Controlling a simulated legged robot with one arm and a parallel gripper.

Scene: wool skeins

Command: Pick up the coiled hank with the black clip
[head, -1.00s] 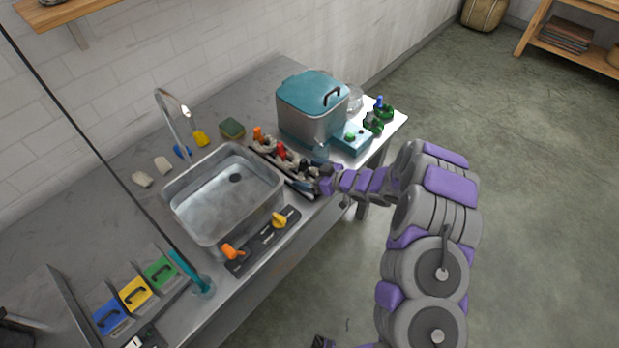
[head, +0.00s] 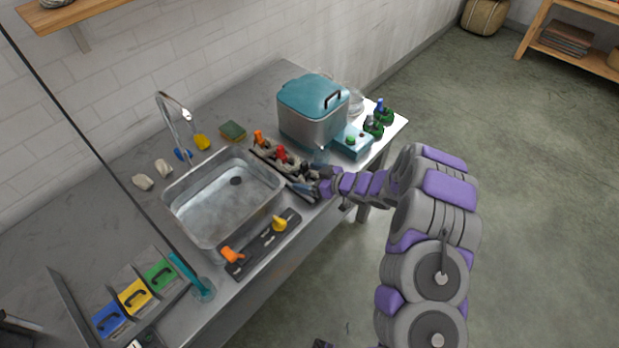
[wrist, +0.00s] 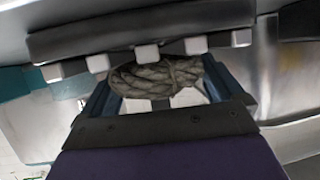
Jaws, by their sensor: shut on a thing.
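My gripper (wrist: 160,84) is shut on a coiled grey-beige hank (wrist: 158,74), which lies between its two blue-grey fingers in the wrist view. The black clip cannot be made out clearly there. In the head view my gripper (head: 313,188) is at the right end of a dark rack beside the sink, largely covering the hank there. Two other hanks on this rack carry an orange clip (head: 259,137) and a red clip (head: 281,153).
The metal sink (head: 222,200) lies left of the rack. A teal-lidded pot (head: 312,105) and a teal box (head: 352,142) stand close behind my gripper. A dark strip with orange and yellow clips (head: 262,245) lies at the front edge.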

